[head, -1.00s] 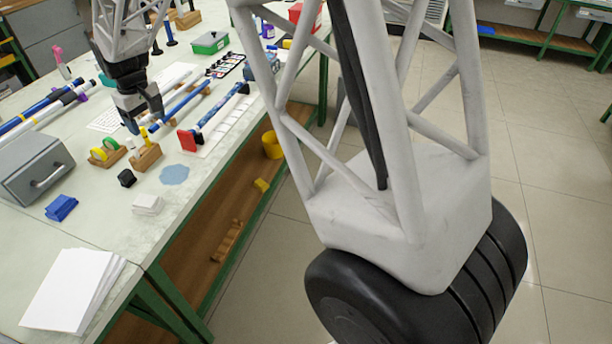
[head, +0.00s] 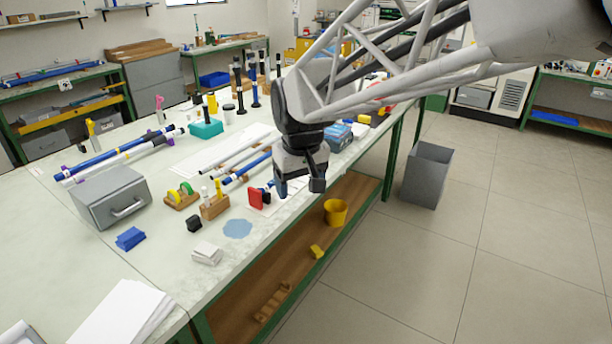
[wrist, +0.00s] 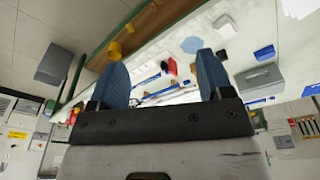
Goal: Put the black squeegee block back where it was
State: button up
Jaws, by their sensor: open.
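The small black block (head: 194,223), which looks like the squeegee block, sits on the pale bench. It is left of a light blue patch (head: 237,228) and in front of the wooden holders. It also shows in the wrist view (wrist: 221,55), just beyond the right fingertip in the picture. My gripper (head: 300,190) is open, fingers pointing down, over the bench's right edge, apart from the block and to its right. In the wrist view nothing is between the fingers (wrist: 160,62).
A white stack (head: 206,254), blue cloth (head: 130,238) and grey box (head: 112,197) are nearby. A grey bin (head: 428,175) stands on the floor.

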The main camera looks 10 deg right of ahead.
jog(key=s+d+f+m, duration=0.1)
jog(key=s+d, duration=0.2)
jog(key=s, duration=0.7)
jog(key=s+d+f+m, duration=0.1)
jog(key=s+d, duration=0.3)
jog(key=s, duration=0.6)
jog(key=shift+s+d+f+m+t, duration=0.3)
jog(key=shift+s+m+t, duration=0.1)
jog(key=shift+m, duration=0.2)
